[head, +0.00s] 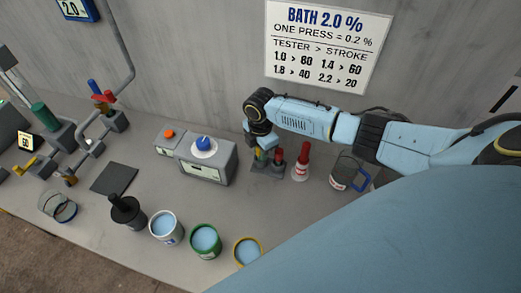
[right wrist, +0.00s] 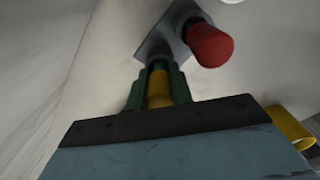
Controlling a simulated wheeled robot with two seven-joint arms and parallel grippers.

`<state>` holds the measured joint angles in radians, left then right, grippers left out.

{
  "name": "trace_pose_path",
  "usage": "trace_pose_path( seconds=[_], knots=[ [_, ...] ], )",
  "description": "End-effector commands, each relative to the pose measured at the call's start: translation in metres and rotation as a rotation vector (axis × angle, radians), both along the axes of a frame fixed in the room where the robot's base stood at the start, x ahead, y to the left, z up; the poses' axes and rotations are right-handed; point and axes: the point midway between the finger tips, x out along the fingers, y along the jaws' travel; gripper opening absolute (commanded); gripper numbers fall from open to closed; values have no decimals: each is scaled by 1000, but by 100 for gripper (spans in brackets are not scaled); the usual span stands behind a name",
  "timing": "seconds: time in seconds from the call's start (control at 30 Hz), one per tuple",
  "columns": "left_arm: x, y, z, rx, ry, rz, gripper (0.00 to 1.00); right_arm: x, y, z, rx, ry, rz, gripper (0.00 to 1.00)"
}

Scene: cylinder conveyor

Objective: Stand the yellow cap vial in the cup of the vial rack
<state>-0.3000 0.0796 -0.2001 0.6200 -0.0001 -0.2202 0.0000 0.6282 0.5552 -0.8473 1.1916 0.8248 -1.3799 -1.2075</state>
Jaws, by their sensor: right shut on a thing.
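My right gripper (head: 262,156) is shut on the yellow cap vial, at the vial rack (head: 268,173) in the head view. In the right wrist view, the yellow cap vial (right wrist: 159,88) shows between the green fingers of my right gripper (right wrist: 158,80). The grey rack plate (right wrist: 168,32) lies just beyond the fingertips. A red-capped vial (head: 280,158) stands at the rack beside the gripper; its red cap also shows in the right wrist view (right wrist: 210,46). The vial's lower end and the cup are hidden, so I cannot tell whether it is seated. My left gripper is out of view.
A red bottle (head: 302,162) and a clear mug with a blue handle (head: 346,171) stand right of the rack. A grey box with a blue knob (head: 207,168) stands left. Several liquid-filled cups, including a green one (head: 205,240), line the front.

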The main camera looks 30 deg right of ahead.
Motion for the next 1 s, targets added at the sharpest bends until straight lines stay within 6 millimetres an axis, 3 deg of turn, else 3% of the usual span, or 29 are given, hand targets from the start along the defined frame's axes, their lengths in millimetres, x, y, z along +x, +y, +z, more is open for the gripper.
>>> trace_pose_path(
  seconds=[0.4, 0.43, 0.6, 1.0],
  knots=[
    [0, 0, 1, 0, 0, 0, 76, 0, 0, -3, 0, 0, 0, 0],
    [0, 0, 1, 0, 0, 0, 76, 0, 0, -3, 0, 0, 0, 25],
    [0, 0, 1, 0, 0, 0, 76, 0, 0, -3, 0, 0, 0, 47],
    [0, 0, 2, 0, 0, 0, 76, 0, -1, 6, 0, -1, 0, 48]
  ],
)
